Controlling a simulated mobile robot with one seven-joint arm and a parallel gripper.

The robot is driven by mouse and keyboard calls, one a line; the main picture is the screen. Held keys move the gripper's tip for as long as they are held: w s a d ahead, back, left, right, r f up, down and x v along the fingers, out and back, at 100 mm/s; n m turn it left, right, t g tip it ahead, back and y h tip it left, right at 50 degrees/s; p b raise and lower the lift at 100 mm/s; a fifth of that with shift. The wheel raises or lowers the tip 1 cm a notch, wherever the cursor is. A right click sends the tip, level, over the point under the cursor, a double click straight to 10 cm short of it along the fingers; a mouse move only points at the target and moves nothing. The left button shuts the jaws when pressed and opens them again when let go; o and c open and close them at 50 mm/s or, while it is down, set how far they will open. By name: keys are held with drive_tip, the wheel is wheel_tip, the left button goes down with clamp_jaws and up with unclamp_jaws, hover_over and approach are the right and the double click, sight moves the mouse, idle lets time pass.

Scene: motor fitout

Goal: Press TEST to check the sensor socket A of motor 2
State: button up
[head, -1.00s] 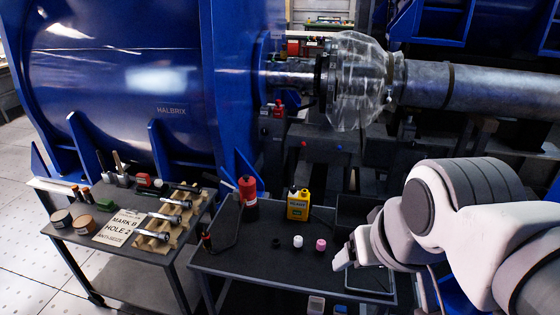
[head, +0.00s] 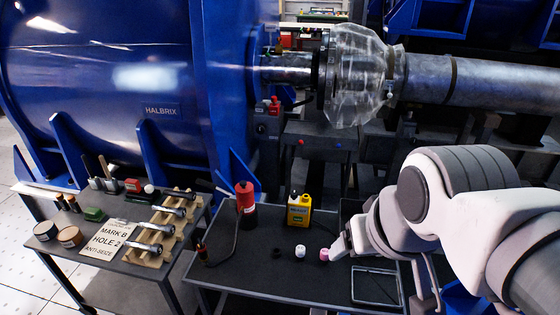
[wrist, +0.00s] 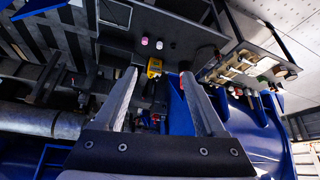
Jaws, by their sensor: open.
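The big blue motor (head: 100,85) with a HALBRIX plate fills the left of the head view. A grey box (head: 268,128) with red parts on top stands by its shaft end. A small red knob (head: 301,142) and a small blue one (head: 338,145) show on the dark structure under the coupling. No TEST label or socket letter is readable, and I cannot tell which motor is number 2. My gripper (head: 338,246) is at the right of the black cart, near the pink cap in the picture. In the wrist view my gripper (wrist: 158,78) is open, with nothing between its fingers.
The black cart (head: 255,275) holds a red bottle (head: 246,198), a yellow container (head: 299,210), a white cap (head: 297,252) and a pink cap (head: 324,254). A clear guard (head: 355,75) surrounds the coupling.

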clamp_jaws()
idle(1.5)
